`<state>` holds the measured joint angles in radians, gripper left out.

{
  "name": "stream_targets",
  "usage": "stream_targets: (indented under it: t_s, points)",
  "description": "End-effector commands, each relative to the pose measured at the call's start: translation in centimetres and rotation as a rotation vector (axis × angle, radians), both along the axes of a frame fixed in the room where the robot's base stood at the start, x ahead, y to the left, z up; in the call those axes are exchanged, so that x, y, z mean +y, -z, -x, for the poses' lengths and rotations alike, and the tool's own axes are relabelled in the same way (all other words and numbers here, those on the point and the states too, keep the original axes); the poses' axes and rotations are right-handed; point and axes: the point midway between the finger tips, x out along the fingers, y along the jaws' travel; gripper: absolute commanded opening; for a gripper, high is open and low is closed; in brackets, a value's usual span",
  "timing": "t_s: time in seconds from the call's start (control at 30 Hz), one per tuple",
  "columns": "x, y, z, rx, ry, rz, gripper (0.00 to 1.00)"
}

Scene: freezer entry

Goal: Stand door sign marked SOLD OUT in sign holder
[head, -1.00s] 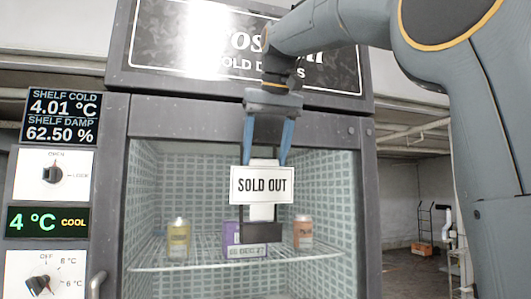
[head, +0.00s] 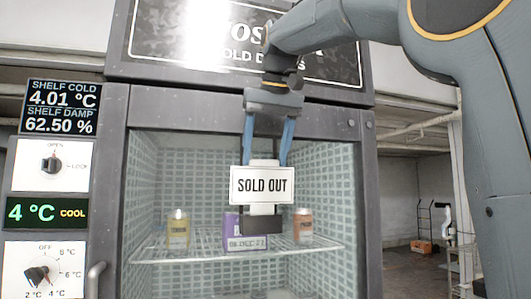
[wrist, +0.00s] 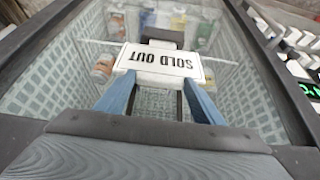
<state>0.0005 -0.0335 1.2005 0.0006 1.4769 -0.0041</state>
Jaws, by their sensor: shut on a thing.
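The white SOLD OUT sign (head: 262,186) is upright, its text facing me in the head view, with a white strip above and below its plate. My gripper (head: 265,160) is shut on the sign from above, its blue fingers pointing down. A dark block that looks like the sign holder (head: 262,226) is directly below the sign, in front of the glass. The strip's lower end meets the block's top in the picture; I cannot tell whether it is inside. In the wrist view, the sign (wrist: 160,63) shows upside down, with the dark holder (wrist: 162,37) beyond it.
The glass-fronted cabinet has a dark frame (head: 366,220). Behind the glass, a yellow bottle (head: 178,232), a purple box (head: 231,224) and an orange jar (head: 303,224) stand on a wire shelf. Dials and displays are at left, beside a door handle (head: 96,278).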

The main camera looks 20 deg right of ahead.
Motion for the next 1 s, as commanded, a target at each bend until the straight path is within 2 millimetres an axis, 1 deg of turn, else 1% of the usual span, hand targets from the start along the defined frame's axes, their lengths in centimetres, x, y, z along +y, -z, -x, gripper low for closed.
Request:
stream_targets:
  t_s: [1.0]
  points:
    - [0.0, 2.4, 0.0, 0.001, 0.000, 0.000, 0.26]
